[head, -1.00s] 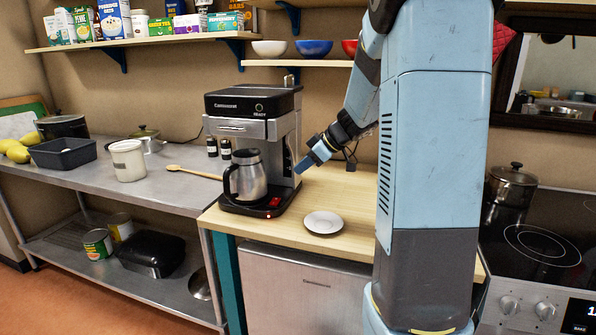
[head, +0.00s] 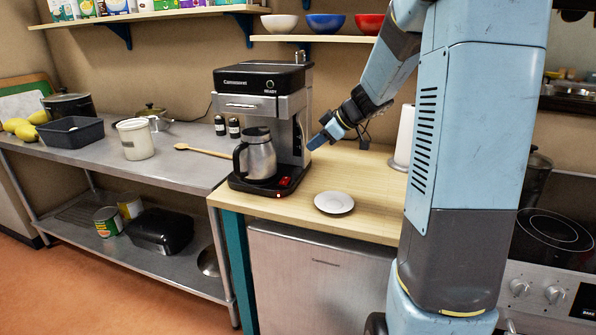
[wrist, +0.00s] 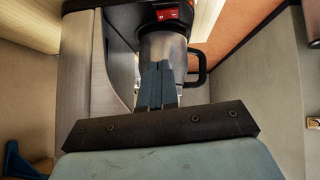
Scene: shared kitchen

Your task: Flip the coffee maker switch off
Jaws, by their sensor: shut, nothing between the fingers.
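The coffee maker (head: 265,77) is black and silver and stands on the wooden counter. Its red switch (head: 285,181) is on the front right of the black base, and a small red light glows on the base's front edge. The switch also shows lit red at the top of the wrist view (wrist: 167,14). A steel carafe (head: 260,160) with a black handle sits on the base. My gripper (head: 313,145) is shut and empty, beside the machine's right side, above and right of the switch. In the wrist view its closed fingertips (wrist: 161,68) point toward the switch and carafe.
A white saucer (head: 334,202) lies on the counter right of the base. A paper towel roll (head: 404,135) stands behind it. A wooden spoon (head: 204,150) lies to the left. Bowls sit on the shelf (head: 340,38) above. The counter's front right is clear.

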